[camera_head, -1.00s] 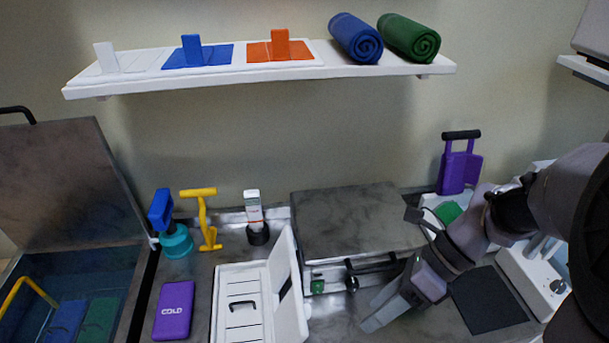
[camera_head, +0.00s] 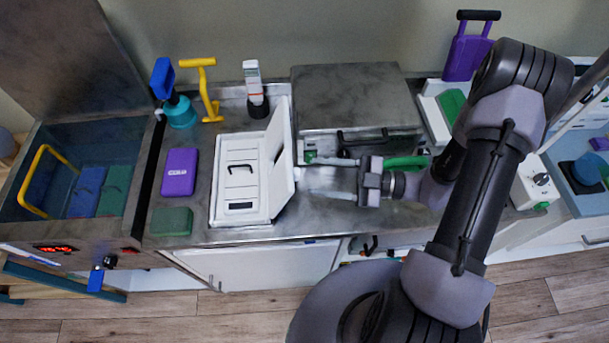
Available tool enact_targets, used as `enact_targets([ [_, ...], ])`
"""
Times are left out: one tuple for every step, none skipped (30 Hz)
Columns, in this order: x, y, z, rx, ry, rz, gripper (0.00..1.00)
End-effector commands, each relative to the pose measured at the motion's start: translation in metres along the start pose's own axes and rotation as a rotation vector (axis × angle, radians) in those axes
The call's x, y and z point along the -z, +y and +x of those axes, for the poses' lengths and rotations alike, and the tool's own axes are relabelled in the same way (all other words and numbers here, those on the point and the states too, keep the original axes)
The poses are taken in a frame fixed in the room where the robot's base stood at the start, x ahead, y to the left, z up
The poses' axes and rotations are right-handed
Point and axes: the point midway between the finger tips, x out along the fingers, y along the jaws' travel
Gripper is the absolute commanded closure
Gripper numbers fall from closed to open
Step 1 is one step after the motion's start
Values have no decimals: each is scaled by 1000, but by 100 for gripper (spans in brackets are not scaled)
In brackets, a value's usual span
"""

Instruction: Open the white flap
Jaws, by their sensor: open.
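A white box (camera_head: 222,205) lies on the metal counter with a white inner panel that has a dark handle. A white flap (camera_head: 283,170) stands steeply upright along the box's right side, like a raised lid. My gripper (camera_head: 303,182) points left at the flap's right face, its two fingers apart and nothing between them. The fingertips are close to the flap; I cannot tell whether they touch it. A white cabinet front (camera_head: 262,268) is below the counter.
A grey metal block (camera_head: 355,92) is behind my gripper, with dark and green handles in front of it. A purple pack (camera_head: 178,172), a green pack (camera_head: 171,221) and an open water basin (camera_head: 93,140) are left. A bottle (camera_head: 253,80) stands behind the box.

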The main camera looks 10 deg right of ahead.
Motion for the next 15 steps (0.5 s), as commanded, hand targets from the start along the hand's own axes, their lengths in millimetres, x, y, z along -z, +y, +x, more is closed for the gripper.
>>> enact_targets([
  [-2, -2, 11, 4, 2, 0, 49],
  [-1, -2, 17, 5, 2, 0, 49],
  [-1, -1, 24, 4, 1, -1, 49],
  [-1, -1, 28, 3, 1, -1, 49],
  [-1, -1, 32, 3, 1, -1, 49],
  [0, -1, 36, 3, 1, -1, 49],
  [0, -1, 38, 2, 0, -1, 49],
  [0, -1, 40, 1, 0, -1, 49],
  [0, 0, 41, 1, 0, -1, 49],
  [0, 0, 42, 1, 0, -1, 49],
  [0, 0, 42, 1, 0, -2, 49],
  [0, 0, 43, 1, 0, -2, 49],
  [0, 0, 43, 1, 0, -2, 49],
  [1, 0, 43, 1, 0, -2, 49],
  [1, 0, 42, 1, 0, -2, 49],
])
